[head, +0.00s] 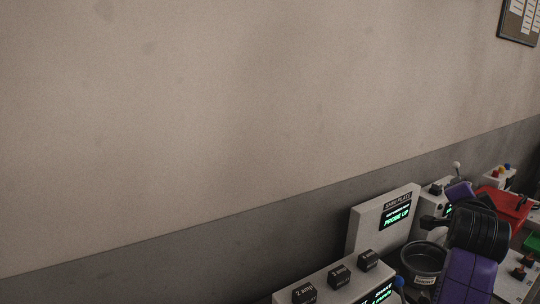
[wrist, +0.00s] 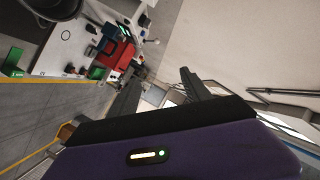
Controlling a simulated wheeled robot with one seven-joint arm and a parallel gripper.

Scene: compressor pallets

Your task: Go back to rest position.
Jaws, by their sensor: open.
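My gripper (wrist: 161,75) shows in the wrist view with its two dark fingers spread apart and nothing between them. It hangs in free air, away from the bench, tilted toward the wall and floor. In the head view my purple and black arm is at the lower right, in front of the bench. I cannot make out the fingers there.
A red tray (head: 507,203) lies farther right. The wall at left is bare.

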